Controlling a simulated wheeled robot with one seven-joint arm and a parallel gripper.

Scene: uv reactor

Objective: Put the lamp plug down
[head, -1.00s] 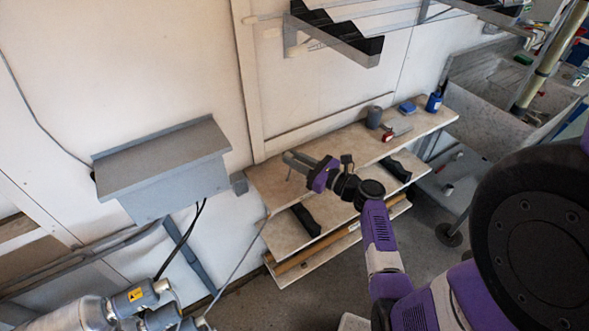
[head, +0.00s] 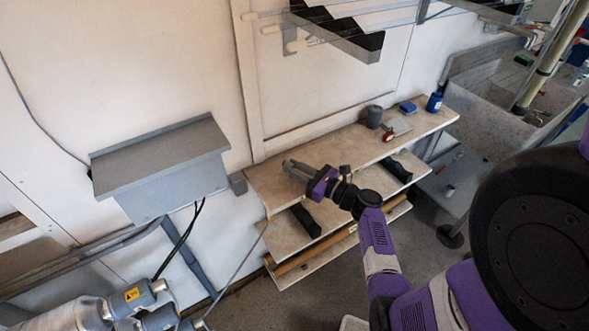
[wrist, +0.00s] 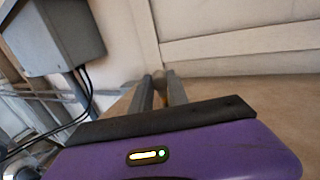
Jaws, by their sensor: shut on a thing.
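My gripper (head: 291,167) is over the left end of the wooden-topped bench (head: 262,186), low and close to its top. In the wrist view my gripper (wrist: 161,84) has its two grey fingers close together, pointing at the wall side. A small brownish, rounded end, which I take for the lamp plug (wrist: 166,73), shows between the fingertips. Most of it is hidden by the fingers. In the head view the plug is too small to make out. I cannot tell whether it touches the bench top.
A grey wall box (head: 160,165) with black cables is left of the bench. A grey cup (head: 374,117), a red item (head: 388,134), a blue box (head: 407,107) and a blue bottle (head: 434,102) stand at the right end. The bench middle is clear. A thin cable (head: 240,262) runs up to the bench's left edge.

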